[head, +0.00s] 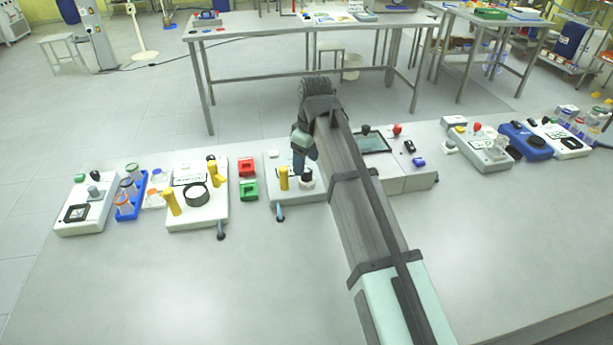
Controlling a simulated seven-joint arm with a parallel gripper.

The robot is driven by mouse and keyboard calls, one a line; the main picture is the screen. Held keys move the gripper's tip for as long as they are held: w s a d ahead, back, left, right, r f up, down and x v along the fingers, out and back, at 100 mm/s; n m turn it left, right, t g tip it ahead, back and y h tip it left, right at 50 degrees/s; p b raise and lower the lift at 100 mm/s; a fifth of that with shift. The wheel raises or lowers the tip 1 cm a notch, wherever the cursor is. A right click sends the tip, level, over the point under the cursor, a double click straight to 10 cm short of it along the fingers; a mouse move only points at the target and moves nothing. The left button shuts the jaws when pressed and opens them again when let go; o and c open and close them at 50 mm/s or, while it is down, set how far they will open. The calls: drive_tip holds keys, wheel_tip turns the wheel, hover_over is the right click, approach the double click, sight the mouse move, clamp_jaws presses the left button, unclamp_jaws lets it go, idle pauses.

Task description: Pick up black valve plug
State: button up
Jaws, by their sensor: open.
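My gripper (304,170) is over the white panel (279,162) in the middle of the bench, pointing down. It is open, but its fingers are small and partly hidden by my arm. Just below it stands a small white fitting (307,184) with a dark top, which may be the black valve plug; I cannot tell for certain. Whether the fingers touch it or are around it is also unclear. Another small black piece (410,146) lies on the grey box to the right.
A yellow handle (283,178) stands just left of my gripper. Red and green blocks (248,190) lie further left, beside a white unit with yellow handles (205,215). The grey box with a screen (405,178) is close on the right. The front bench surface (200,290) is clear.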

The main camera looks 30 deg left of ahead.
sight(306, 169)
drive_tip(key=shift+w+a+f, duration=0.1)
drive_tip(key=shift+w+f, duration=0.05)
drive_tip(key=shift+f, duration=1)
drive_tip(key=shift+w+a+f, duration=0.1)
drive_tip(key=shift+f, duration=1)
drive_tip(key=c, duration=1.1)
drive_tip(key=shift+o, duration=0.2)
